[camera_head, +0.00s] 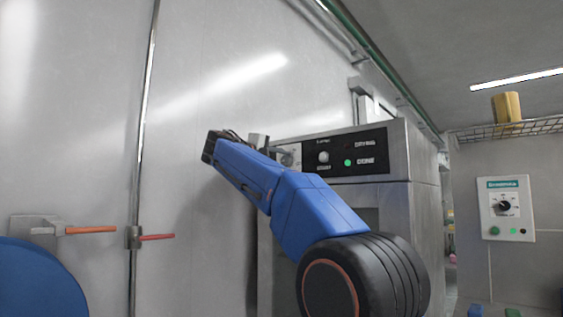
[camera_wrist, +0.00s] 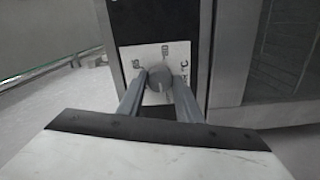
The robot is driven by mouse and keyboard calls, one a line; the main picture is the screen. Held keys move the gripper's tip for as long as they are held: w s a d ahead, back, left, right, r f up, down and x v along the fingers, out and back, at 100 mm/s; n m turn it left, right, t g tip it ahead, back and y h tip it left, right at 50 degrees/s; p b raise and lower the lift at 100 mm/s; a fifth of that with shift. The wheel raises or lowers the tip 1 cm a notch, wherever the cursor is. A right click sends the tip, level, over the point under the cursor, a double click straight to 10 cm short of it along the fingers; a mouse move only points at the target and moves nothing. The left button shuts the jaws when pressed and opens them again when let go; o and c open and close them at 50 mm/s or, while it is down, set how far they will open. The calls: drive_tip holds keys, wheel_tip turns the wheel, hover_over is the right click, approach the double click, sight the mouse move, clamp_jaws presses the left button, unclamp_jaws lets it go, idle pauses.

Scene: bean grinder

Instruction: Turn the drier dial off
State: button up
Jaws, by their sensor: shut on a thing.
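The drier (camera_head: 408,160) is a grey metal box with a black panel on its upper front. Its dial (camera_wrist: 158,79) is a round grey knob on a white plate (camera_wrist: 133,62) with small blurred labels. My gripper (camera_wrist: 161,84) is shut on the dial, one finger on each side of it. In the head view, my gripper (camera_head: 262,145) reaches the white dial plate (camera_head: 289,156) at the panel's left end, and the dial is mostly hidden there. Which label the dial points to cannot be told.
The panel also has a small white switch (camera_head: 323,157) and a lit green light (camera_head: 348,162) by DONE. A pale wall (camera_head: 210,60) runs close on the left, with a vertical pipe and orange-handled valves (camera_head: 92,230). A control box (camera_head: 506,208) hangs at right.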

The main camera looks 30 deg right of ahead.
drive_tip(key=shift+n, duration=1.2)
drive_tip(key=o, duration=1)
drive_tip(key=shift+o, duration=0.2)
drive_tip(key=v, duration=1.7)
drive_tip(key=shift+a, duration=0.2)
